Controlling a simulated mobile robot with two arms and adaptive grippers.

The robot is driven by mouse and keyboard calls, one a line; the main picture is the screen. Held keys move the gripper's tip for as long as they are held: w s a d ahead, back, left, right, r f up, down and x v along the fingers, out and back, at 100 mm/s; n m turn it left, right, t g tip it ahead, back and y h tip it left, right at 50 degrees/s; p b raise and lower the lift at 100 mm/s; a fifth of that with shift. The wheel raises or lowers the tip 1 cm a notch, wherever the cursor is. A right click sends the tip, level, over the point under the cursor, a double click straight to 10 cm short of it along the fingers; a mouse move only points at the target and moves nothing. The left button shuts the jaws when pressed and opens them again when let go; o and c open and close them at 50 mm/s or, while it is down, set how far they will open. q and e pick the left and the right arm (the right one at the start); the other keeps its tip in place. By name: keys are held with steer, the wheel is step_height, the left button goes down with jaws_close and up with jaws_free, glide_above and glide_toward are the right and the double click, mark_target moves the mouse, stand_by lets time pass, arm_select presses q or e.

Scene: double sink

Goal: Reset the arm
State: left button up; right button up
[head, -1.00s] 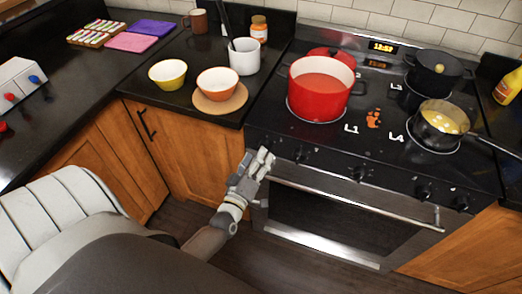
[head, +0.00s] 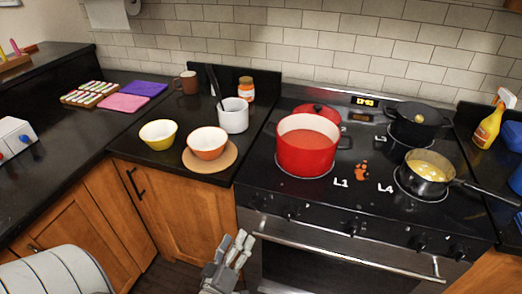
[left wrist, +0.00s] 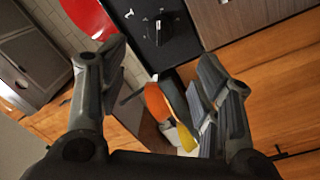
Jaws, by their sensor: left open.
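My left gripper (head: 236,256) shows at the bottom middle of the head view, in front of the stove's front edge and the wooden cabinet. Its fingers point up and it holds nothing. In the left wrist view the two fingers (left wrist: 160,95) stand wide apart, with a black stove knob (left wrist: 158,30) and an orange bowl (left wrist: 157,103) visible beyond them. My right gripper is not in view.
A red pot (head: 307,147) and a steel saucepan (head: 426,176) stand on the stove. A yellow bowl (head: 158,136), an orange bowl (head: 207,145) and a white mug (head: 233,118) stand on the left counter. The oven handle (head: 350,258) sticks out below the knobs.

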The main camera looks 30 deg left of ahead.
arm_select(q)
steer(key=s+d+f+m+g+h, duration=0.1)
steer(key=s+d+f+m+g, duration=0.15)
steer(key=f, duration=0.55)
steer(key=s+d+f+m+g+h, duration=0.2)
steer(key=s+f, duration=0.1)
steer(key=f, duration=0.6)
steer(key=s+d+f+m+g+h, duration=0.1)
steer(key=s+d+f+m+g, duration=0.15)
steer(key=f, duration=0.55)
steer(key=s+f+m+g, duration=0.3)
steer(key=s+f+g, duration=0.2)
steer(key=s+f, duration=0.3)
steer(key=s+f+m+g, duration=0.4)
steer(key=s+f, duration=0.4)
steer(key=s, duration=0.8)
steer(key=shift+s+a+f+m+g, duration=0.2)
steer(key=shift+f+m+g, duration=0.15)
steer(key=shift+g, duration=0.25)
